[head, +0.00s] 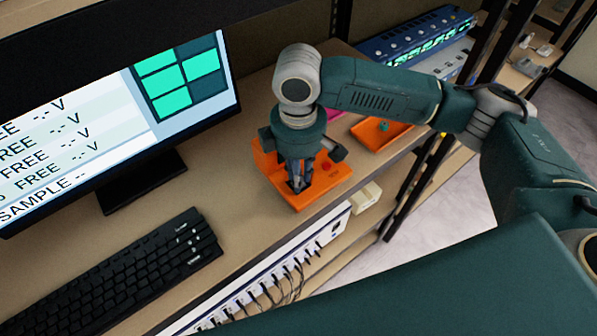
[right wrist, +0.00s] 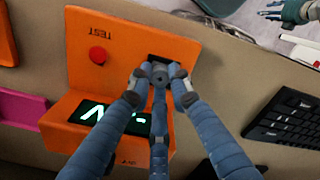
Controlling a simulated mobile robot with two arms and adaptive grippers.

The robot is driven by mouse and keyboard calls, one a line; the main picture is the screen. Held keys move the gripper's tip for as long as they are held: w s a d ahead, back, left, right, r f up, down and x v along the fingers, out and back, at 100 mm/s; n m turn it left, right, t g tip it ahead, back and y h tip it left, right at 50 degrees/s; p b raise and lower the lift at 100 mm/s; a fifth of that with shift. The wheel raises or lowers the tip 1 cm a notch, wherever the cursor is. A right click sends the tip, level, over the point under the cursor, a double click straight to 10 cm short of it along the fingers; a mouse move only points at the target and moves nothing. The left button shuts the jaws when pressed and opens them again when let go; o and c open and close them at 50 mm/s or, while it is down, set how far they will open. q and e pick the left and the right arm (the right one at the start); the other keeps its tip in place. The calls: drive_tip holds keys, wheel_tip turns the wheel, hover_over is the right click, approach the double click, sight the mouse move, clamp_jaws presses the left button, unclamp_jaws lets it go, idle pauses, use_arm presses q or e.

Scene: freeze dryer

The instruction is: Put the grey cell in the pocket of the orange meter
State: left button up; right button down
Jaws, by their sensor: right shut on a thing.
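The orange meter (head: 322,192) stands on the bench right of the monitor. In the right wrist view the meter (right wrist: 88,50) shows a red TEST button, a lit display and a dark pocket (right wrist: 163,60). My right gripper (head: 297,186) points down over the meter. In the right wrist view its fingers (right wrist: 158,78) are closed together at the pocket's edge. They are shut on the grey cell, which is mostly hidden between the fingertips. I cannot tell how far it is in the pocket. My left gripper (right wrist: 288,11) shows only partly at the top right of the right wrist view.
A black keyboard (head: 110,270) and a monitor (head: 190,95) stand left of the meter. An orange tray (head: 400,129) with a small teal thing and a pink thing (right wrist: 20,108) are beside the meter. A rack upright (head: 408,190) stands at the bench's right edge.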

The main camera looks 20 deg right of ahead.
drive_tip(key=shift+s+f, duration=0.3)
drive_tip(key=shift+f, duration=0.15)
idle(0.3)
drive_tip(key=shift+r+p, duration=0.15)
drive_tip(key=shift+p, duration=0.55)
drive_tip(key=shift+s+f+p, duration=0.1)
drive_tip(key=shift+f+p, duration=0.1)
drive_tip(key=shift+p, duration=0.2)
idle(0.7)
drive_tip(key=shift+r+p, duration=0.15)
drive_tip(key=shift+p, duration=0.6)
drive_tip(key=shift+f, duration=0.2)
idle(0.4)
drive_tip(key=shift+r, duration=0.1)
idle(0.8)
drive_tip(key=c, duration=1.5)
unclamp_jaws()
